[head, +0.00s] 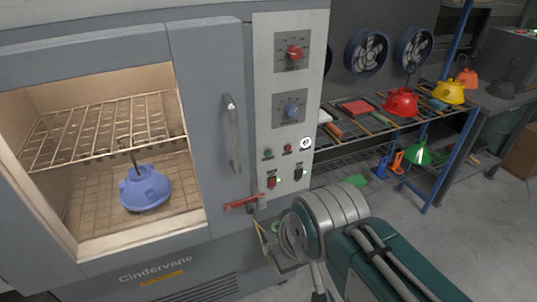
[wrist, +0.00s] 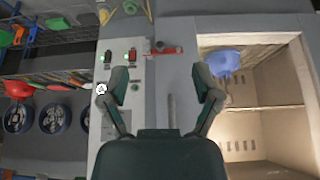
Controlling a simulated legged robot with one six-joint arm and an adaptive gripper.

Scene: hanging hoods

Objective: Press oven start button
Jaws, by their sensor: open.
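The oven (head: 195,130) has a pale control panel (head: 262,75) right of its door. A small green button (head: 268,153) and a small red button (head: 288,148) sit mid-panel; their labels are too small to read. Below them are a red switch (head: 272,183) and a dark switch (head: 298,173), each by a green light. My gripper (wrist: 164,92) is open and empty, its fingers apart in front of the panel edge and door. In the head view it is low beside the panel, partly hidden by my wrist. I cannot see it touching any button.
A red lever (head: 242,202) and the door handle (head: 232,133) stick out beside the panel. A blue hood (head: 146,188) is inside the oven. Right of the oven, a rack (head: 440,125) holds coloured hoods and tools. Open floor (head: 470,240) lies at the right.

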